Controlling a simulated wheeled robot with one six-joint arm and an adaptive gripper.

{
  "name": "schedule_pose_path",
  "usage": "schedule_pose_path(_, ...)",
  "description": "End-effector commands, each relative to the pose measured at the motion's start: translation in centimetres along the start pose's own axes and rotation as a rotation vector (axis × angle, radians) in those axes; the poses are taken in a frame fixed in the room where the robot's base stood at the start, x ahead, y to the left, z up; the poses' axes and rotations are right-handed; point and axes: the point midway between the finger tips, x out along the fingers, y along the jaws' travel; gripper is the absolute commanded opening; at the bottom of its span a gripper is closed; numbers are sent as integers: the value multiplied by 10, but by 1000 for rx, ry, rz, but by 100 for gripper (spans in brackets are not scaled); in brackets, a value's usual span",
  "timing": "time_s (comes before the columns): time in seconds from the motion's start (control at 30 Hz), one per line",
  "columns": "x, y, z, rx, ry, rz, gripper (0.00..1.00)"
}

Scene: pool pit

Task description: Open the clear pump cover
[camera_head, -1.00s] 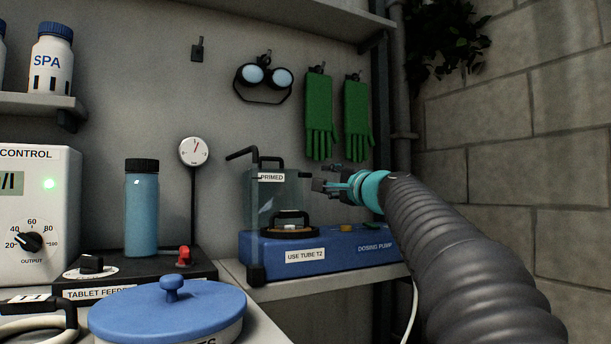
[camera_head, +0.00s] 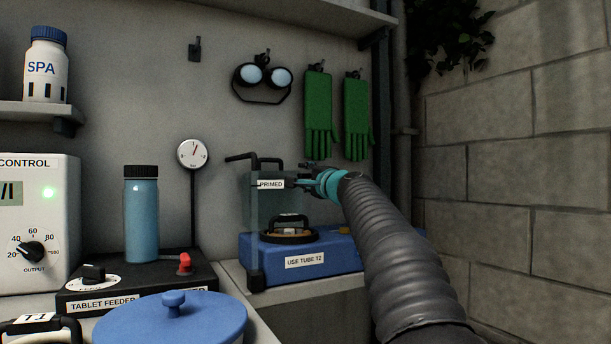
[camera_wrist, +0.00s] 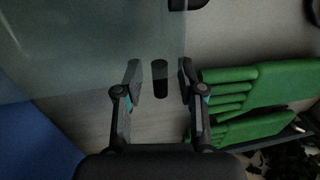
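The clear pump cover (camera_head: 262,208) is a see-through box standing upright at the left part of the blue dosing pump (camera_head: 345,252), with a PRIMED label near its top. In the wrist view the clear cover (camera_wrist: 90,45) fills the upper left. A short dark peg handle (camera_wrist: 160,88) shows at its edge, between the two fingers. My gripper (camera_head: 303,181) is at the cover's upper right side. In the wrist view my gripper (camera_wrist: 160,72) is open, with gaps on both sides of the peg. Whether the fingers reach around its depth is unclear.
Green gloves (camera_head: 319,115) and goggles (camera_head: 263,80) hang on the wall behind. A gauge (camera_head: 193,154) stands left of the cover. A black tablet feeder (camera_head: 130,284) with a blue bottle (camera_head: 141,215) and a blue-lidded tub (camera_head: 172,318) are at the left front.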

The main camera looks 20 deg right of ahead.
Motion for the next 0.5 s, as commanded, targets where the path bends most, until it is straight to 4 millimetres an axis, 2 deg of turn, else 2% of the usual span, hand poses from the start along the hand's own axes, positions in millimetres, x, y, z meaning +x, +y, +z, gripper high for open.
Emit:
schedule_pose_path(0.13, 0, 0, 0, 0, 0, 0, 37)
schedule_pose_path(0.27, 0, 0, 0, 0, 0, 0, 4)
schedule_pose_path(0.3, 0, 0, 0, 0, 0, 0, 0)
schedule_pose_path(0.5, 0, 0, 0, 0, 0, 0, 0)
